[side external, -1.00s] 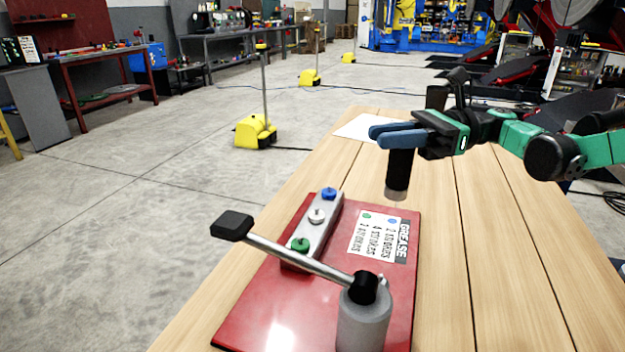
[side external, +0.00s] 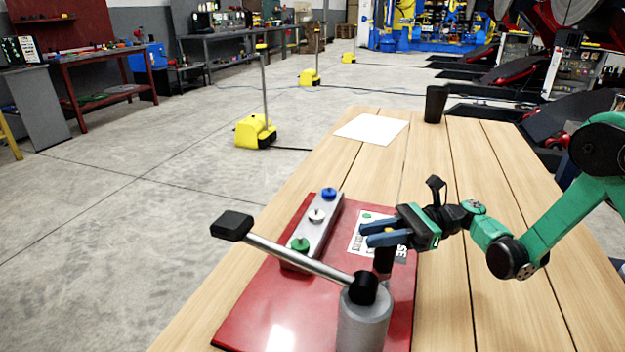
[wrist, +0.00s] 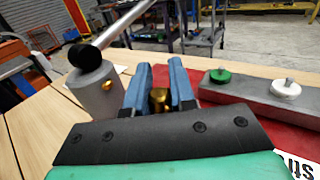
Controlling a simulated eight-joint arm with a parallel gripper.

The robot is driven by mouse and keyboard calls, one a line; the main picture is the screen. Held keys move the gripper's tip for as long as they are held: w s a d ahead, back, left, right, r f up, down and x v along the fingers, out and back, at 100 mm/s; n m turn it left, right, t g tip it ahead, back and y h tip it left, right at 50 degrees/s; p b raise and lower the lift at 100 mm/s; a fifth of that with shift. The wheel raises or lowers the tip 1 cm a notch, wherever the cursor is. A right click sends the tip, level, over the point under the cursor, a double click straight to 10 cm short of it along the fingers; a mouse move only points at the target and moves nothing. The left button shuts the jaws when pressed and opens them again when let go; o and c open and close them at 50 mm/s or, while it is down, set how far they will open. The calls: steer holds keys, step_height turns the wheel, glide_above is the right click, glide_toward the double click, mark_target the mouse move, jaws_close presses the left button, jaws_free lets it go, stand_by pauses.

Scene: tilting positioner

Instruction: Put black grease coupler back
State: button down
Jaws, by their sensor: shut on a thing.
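My gripper (side external: 368,234) is over the right side of the red board (side external: 262,308), its blue fingers shut on the black grease coupler (side external: 382,262). The coupler is a dark cylinder with a greyish lower end and hangs roughly upright below the fingers, close behind the grey post (side external: 364,322). I cannot tell whether its bottom touches the board. In the wrist view a brass part (wrist: 158,100) shows between the fingers; the rest of the coupler is hidden there.
A metal lever (side external: 300,258) with a black grip reaches left from the post. A grey block (side external: 322,228) carries blue, white and green fittings. A printed label (side external: 362,228) is partly covered by my gripper. A black cup (side external: 435,104) and white sheet (side external: 372,128) stand farther back.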

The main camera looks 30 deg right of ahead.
steer(key=shift+f, duration=0.15)
steer(key=shift+f, duration=0.5)
steer(key=c, duration=0.7)
jaws_free()
steer(key=shift+r, duration=0.1)
